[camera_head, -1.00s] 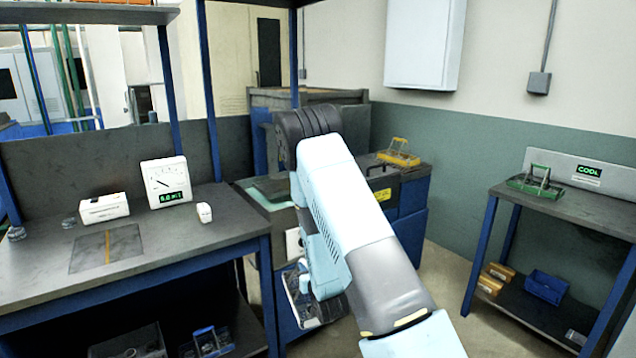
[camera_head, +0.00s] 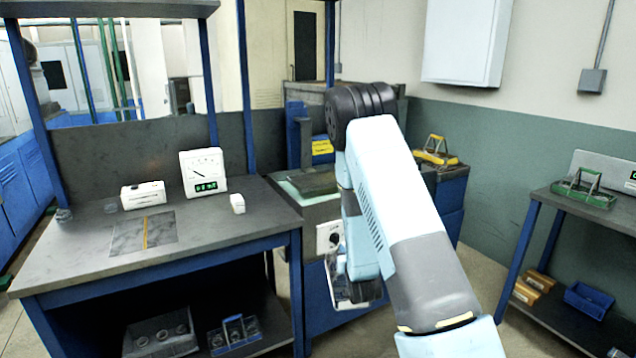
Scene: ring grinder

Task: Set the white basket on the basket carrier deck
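A pale, open-framed thing that looks like the white basket (camera_head: 341,296) shows low in the middle, beside the lower end of my arm. The arm hides much of it. My gripper (camera_head: 362,290) points down there; its fingertips are hidden, so I cannot tell whether they hold the basket. A yellow basket (camera_head: 436,152) stands on a dark-topped blue unit behind my arm. A green basket (camera_head: 583,192) stands on the right bench. I cannot tell which surface is the basket carrier deck.
The left bench (camera_head: 85,245) carries a gauge (camera_head: 203,173) and small white boxes. A machine (camera_head: 302,190) with a white knob panel (camera_head: 329,237) stands behind my arm. The right bench (camera_head: 548,197) holds bins on its lower shelf. Floor shows between the arm and right bench.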

